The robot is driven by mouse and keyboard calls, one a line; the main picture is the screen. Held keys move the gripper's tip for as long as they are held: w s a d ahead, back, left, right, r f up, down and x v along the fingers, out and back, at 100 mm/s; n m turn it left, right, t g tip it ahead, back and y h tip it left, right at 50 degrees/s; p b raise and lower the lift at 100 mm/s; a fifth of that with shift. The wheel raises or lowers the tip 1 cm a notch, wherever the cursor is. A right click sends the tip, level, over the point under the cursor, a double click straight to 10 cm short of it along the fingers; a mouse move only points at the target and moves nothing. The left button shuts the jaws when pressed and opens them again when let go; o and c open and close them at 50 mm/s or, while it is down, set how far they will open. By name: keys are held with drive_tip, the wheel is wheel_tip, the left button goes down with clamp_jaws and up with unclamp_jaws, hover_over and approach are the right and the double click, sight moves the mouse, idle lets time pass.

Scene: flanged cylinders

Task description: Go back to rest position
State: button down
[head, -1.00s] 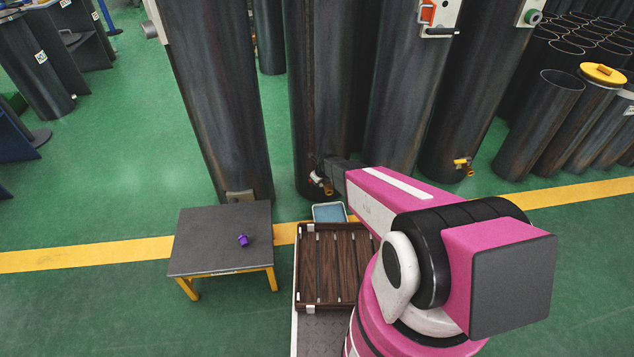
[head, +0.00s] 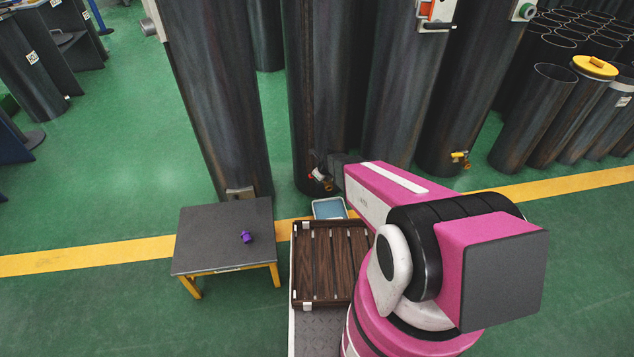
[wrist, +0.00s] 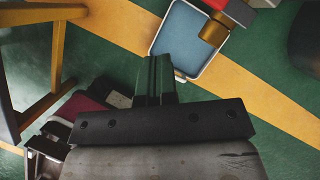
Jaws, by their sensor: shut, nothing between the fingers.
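My gripper (wrist: 157,62) shows in the wrist view as two dark fingers close together, shut with nothing between them. Below them is the dark bar of my wrist. In the head view the pink arm reaches toward the tall dark cylinders, its dark end beside a small valve (head: 320,174) low on one cylinder; the fingertips cannot be made out there. In the wrist view a red and brass fitting (wrist: 214,28) is at the upper right, apart from the fingers. A blue tray (wrist: 185,40) with a pale rim lies beyond the fingertips.
A grey-topped table (head: 205,235) with yellow legs stands at the left, a small purple object (head: 246,237) on it. A brown slatted crate (head: 330,262) is beside my arm. Tall cylinders (head: 215,110) stand close ahead. Green floor (head: 110,170) is open at the left.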

drive_tip(key=s+d+r+n+g+h, duration=0.1)
drive_tip(key=s+d+r+n, duration=0.3)
drive_tip(key=r+n, duration=0.5)
drive_tip(key=s+d+r+n+g+h, duration=0.1)
drive_tip(key=s+d+r+n, duration=0.4)
drive_tip(key=s+r+n, duration=0.3)
drive_tip(key=s+d+r+n+g+h, duration=0.1)
drive_tip(key=s+d+r+n, duration=0.4)
drive_tip(key=r+n, duration=0.4)
drive_tip(key=shift+s+d+r+n, duration=0.15)
drive_tip(key=shift+s+r+n, duration=0.25)
drive_tip(key=shift+n, duration=0.1)
idle(2.1)
